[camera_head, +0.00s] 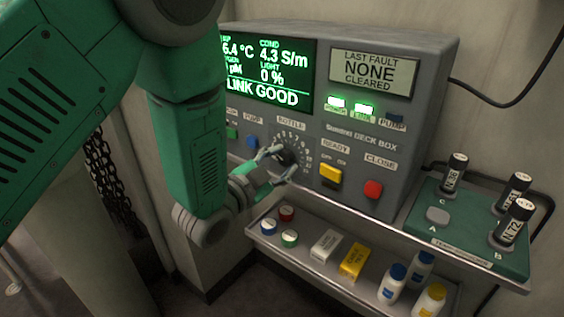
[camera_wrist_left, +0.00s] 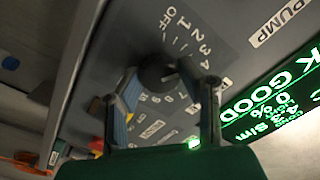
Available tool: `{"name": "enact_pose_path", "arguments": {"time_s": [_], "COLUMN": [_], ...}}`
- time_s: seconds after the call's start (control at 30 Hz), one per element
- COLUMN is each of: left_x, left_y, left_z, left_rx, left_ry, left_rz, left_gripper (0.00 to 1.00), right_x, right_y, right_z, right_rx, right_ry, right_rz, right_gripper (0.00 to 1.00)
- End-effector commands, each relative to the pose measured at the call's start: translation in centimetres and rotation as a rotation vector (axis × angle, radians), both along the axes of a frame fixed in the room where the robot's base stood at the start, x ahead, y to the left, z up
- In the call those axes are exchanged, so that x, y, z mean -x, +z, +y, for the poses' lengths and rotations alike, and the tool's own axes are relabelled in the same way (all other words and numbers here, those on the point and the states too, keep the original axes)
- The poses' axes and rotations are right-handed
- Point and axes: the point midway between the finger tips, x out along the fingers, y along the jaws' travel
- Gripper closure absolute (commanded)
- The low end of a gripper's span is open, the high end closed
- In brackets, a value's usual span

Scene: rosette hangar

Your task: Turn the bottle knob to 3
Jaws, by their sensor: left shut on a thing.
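The bottle knob (camera_head: 286,157) is a dark round knob on the grey deck box, under the label BOTTLE, with a ring of pale scale marks around it. My left gripper (camera_head: 281,162) is at the knob, its two fingers one on either side, shut on it. In the left wrist view the knob (camera_wrist_left: 157,73) sits between the fingertips of my left gripper (camera_wrist_left: 158,70). The scale there reads OFF, 1, 2, 3, 4 along one side; further marks are partly hidden by a finger. I cannot tell which number the knob points to. My right gripper is not in view.
The deck box (camera_head: 440,70) also carries a yellow READY switch (camera_head: 331,173) and a red CLOSE button (camera_head: 373,189) right of the knob. A lit green screen (camera_head: 268,75) is above. A shelf with bottles and boxes (camera_head: 354,261) is below. A green rack (camera_head: 465,240) holds black cylinders at right.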

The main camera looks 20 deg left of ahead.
Motion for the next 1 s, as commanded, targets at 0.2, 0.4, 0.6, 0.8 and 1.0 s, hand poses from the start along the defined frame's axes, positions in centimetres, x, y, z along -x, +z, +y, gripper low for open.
{"name": "enact_pose_path", "arguments": {"time_s": [0.2,0.4,0.6,0.8,1.0], "left_x": [0.1,0.1,0.0,0.9,4.4], "left_y": [-0.1,-0.1,-0.1,-0.2,-0.2], "left_z": [-0.1,-0.2,-0.1,0.3,1.6], "left_rx": [0.000,0.000,0.000,0.000,-0.001], "left_ry": [-0.004,-0.005,-0.003,-0.002,0.000], "left_rz": [0.003,0.003,0.003,0.004,0.007], "left_gripper": [0.96,0.47,0.47,0.47,0.47], "right_x": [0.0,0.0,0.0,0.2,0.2], "right_y": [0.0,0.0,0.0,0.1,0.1], "right_z": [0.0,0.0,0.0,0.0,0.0], "right_rx": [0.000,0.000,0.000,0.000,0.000], "right_ry": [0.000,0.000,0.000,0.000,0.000], "right_rz": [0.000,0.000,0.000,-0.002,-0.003], "right_gripper": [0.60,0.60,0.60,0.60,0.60]}}
